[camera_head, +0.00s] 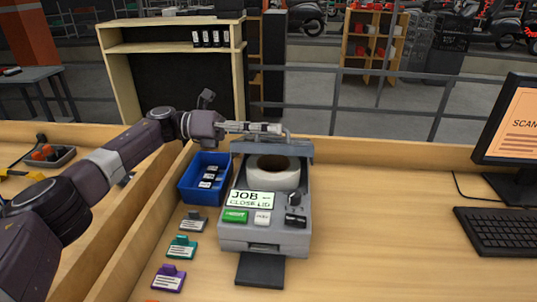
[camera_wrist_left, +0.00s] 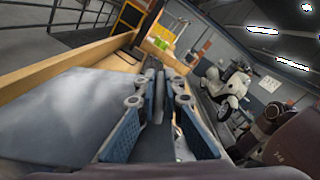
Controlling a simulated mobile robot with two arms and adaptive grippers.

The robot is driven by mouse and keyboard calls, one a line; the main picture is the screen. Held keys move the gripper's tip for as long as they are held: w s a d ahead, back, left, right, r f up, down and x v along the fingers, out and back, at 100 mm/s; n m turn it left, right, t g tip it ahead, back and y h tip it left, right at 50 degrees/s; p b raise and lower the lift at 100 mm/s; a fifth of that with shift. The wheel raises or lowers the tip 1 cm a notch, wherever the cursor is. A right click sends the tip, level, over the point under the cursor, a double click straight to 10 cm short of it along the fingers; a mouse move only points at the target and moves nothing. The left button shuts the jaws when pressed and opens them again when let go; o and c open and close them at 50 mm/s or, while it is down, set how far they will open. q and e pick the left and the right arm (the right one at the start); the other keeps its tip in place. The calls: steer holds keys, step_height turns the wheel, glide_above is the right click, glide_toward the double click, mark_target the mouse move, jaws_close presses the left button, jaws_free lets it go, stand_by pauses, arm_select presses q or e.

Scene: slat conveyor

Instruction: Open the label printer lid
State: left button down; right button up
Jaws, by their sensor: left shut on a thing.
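The label printer (camera_head: 236,234) stands on the desk with its lid (camera_head: 300,151) raised at the back. A white label roll (camera_head: 272,173) shows in the open bay. The small screen (camera_head: 251,199) reads "JOB" and what looks like "CLOSE LID". My left gripper (camera_head: 281,129) is at the lid's top edge, shut on the lid's handle. In the left wrist view my left gripper (camera_wrist_left: 158,112) has its blue-padded fingers on either side of a dark bar, beside the lid's broad grey face (camera_wrist_left: 62,112). My right gripper is not in view.
A blue bin (camera_head: 190,189) with dark cartridges stands left of the printer. A monitor (camera_head: 508,125) and keyboard (camera_head: 500,231) are at the right. The desk between printer and keyboard is clear.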

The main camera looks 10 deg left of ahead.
arm_select(q)
steer(key=shift+w+r+n+b, duration=0.35)
steer(key=shift+w+n+b, duration=0.1)
steer(key=shift+w, duration=0.15)
steer(key=shift+w+r+n+b, duration=0.35)
steer(key=shift+w+n, duration=0.1)
steer(key=shift+w, duration=0.1)
steer(key=shift+w+r, duration=0.2)
